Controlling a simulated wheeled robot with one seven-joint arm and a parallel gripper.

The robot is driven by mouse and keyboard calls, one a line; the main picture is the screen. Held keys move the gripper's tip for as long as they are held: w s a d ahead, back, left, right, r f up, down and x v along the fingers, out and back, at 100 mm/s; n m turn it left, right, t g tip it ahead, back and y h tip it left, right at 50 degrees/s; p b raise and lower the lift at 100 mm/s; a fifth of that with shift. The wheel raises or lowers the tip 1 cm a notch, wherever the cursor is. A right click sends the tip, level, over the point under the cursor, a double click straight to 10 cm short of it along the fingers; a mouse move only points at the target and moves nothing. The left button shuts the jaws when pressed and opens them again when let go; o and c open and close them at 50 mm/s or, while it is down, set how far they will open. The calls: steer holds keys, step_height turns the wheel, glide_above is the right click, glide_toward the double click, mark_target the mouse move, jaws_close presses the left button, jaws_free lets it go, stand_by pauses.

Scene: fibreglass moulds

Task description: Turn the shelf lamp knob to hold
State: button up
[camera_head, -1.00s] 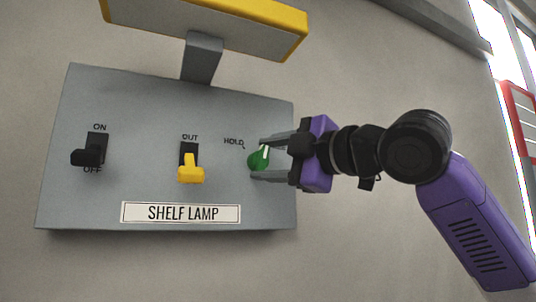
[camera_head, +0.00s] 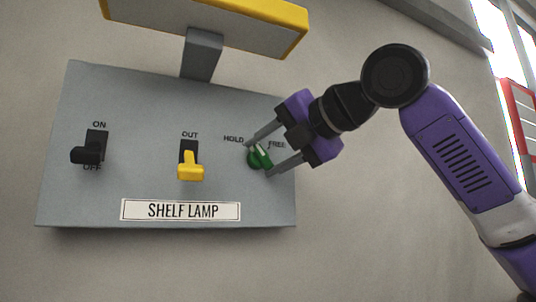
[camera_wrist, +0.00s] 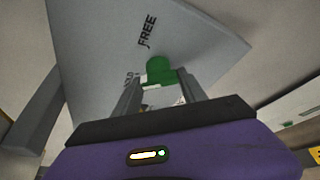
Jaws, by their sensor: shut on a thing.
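The green knob (camera_head: 259,158) is on the right part of the grey shelf lamp panel (camera_head: 80,205), below and between the printed words HOLD (camera_head: 233,139) and FREE (camera_head: 277,146). My gripper (camera_head: 260,157) is shut on the knob, one finger at its upper left and one at its lower right. The white pointer lies at the knob's upper left, towards HOLD; its exact angle is hard to tell. In the wrist view the green knob (camera_wrist: 159,70) shows between the fingers, with FREE above it and HOLD partly hidden by the left finger.
A black ON/OFF switch (camera_head: 90,153) and a yellow lever (camera_head: 190,168) under OUT stand out left of the knob. A yellow-edged lamp head (camera_head: 215,30) overhangs the panel on a grey post.

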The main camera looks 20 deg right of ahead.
steer(key=shift+n, duration=0.5)
steer(key=shift+h, duration=0.4)
steer(key=o, duration=1.4)
steer(key=shift+c, duration=0.2)
steer(key=b+v, duration=0.2)
steer(key=v, duration=0.5)
steer(key=shift+s+r, duration=0.2)
steer(key=shift+s, duration=0.15)
steer(key=shift+d, duration=0.1)
